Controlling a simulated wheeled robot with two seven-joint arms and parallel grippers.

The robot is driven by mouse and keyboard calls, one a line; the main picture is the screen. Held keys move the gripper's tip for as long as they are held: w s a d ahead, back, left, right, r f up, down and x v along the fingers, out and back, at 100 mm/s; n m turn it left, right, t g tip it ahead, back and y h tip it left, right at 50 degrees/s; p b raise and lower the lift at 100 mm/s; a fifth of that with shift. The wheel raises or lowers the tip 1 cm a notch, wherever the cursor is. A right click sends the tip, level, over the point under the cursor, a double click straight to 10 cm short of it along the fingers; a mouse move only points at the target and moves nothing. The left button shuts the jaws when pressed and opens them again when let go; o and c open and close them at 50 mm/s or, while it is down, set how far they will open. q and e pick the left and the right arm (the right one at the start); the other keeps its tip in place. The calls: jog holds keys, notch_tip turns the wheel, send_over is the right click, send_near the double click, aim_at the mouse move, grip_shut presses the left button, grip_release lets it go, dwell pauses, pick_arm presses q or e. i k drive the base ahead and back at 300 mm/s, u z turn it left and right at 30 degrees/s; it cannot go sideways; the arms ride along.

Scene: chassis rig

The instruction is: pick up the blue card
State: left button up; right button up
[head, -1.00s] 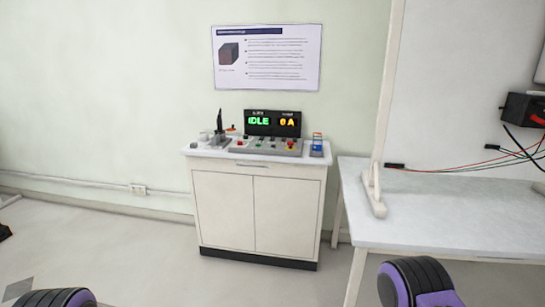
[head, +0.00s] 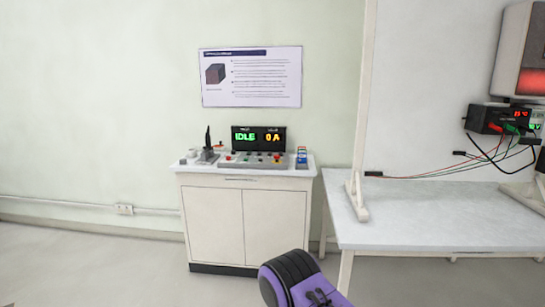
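A small blue item (head: 301,158) with a bit of red and white at its top stands upright at the right end of the white cabinet's top (head: 300,172). It may be the blue card or a holder with cards; it is too small to tell. Part of my own arm, black and purple, shows at the bottom centre right, well short of the cabinet. Neither of my grippers is in view.
The cabinet also carries a control panel (head: 250,161), a display (head: 258,138) reading "IDLE" and "0 A", and a black upright tool (head: 208,143). A white bench (head: 430,215) with wires and a power supply (head: 497,119) stands at right. The floor at left is clear.

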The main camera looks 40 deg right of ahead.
aim_at(301, 157)
jog(key=i, duration=1.5)
jog(key=z, duration=1.05)
jog(key=i, duration=0.9)
jog(key=z, duration=0.95)
